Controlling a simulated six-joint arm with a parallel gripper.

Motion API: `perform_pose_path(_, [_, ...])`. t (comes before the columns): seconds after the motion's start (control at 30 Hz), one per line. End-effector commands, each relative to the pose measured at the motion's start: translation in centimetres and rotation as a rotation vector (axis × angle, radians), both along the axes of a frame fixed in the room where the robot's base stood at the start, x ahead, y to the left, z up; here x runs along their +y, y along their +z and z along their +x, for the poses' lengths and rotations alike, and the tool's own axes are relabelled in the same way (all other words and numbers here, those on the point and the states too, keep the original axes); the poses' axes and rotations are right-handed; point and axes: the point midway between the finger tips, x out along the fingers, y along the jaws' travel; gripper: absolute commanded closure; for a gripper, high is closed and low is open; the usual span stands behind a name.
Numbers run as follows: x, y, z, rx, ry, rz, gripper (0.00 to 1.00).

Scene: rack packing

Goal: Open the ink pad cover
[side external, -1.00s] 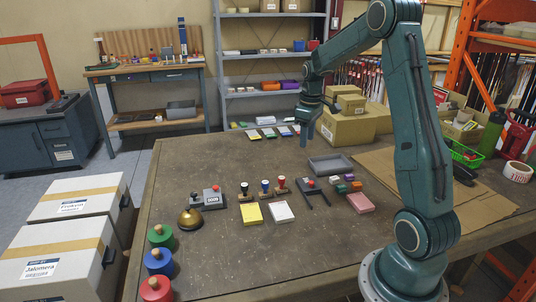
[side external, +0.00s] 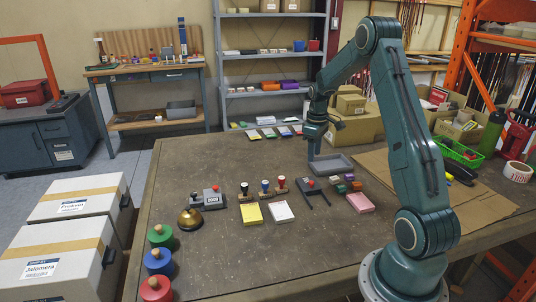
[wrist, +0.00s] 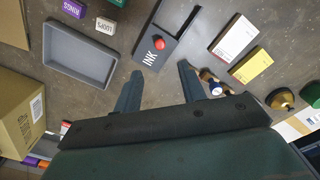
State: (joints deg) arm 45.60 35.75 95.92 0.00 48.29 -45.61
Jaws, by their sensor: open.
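The ink pad (side external: 309,184) sits on the table in the middle of the side view, a dark grey box with a red knob and two dark rails reaching toward the front right. In the wrist view its cover (wrist: 151,55) shows the word INK and the red knob (wrist: 159,43). My gripper (side external: 312,153) is above the table behind the ink pad, pointing down, apart from it. In the wrist view my gripper (wrist: 158,72) has its two fingers spread and nothing between them. The knob lies just beyond the fingertips in that view.
A grey tray (side external: 346,166) stands right behind the ink pad. Small coloured blocks (side external: 348,178) and a pink pad (side external: 359,203) lie to its right. Handled stamps (side external: 265,187), a white pad (side external: 280,211) and a yellow pad (side external: 251,213) are to its left.

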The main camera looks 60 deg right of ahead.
Motion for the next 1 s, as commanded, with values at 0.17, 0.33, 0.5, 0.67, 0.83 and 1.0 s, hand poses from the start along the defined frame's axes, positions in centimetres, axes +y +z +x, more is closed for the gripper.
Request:
perform_pose_path(0.17, [0.1,-2.8,-0.1,0.004,0.0,0.004,0.59])
perform_pose_path(0.33, [0.1,-5.4,-0.1,0.003,0.0,0.003,0.59])
perform_pose_path(0.5, [0.1,-7.9,-0.1,0.003,0.0,0.003,0.59])
perform_pose_path(0.67, [0.0,-9.7,0.0,0.002,0.0,0.002,0.59])
perform_pose_path(0.83, [0.0,-10.7,0.0,0.001,0.0,0.001,0.59])
perform_pose_path(1.0, [0.0,-11.0,0.0,0.0,0.0,0.0,0.59])
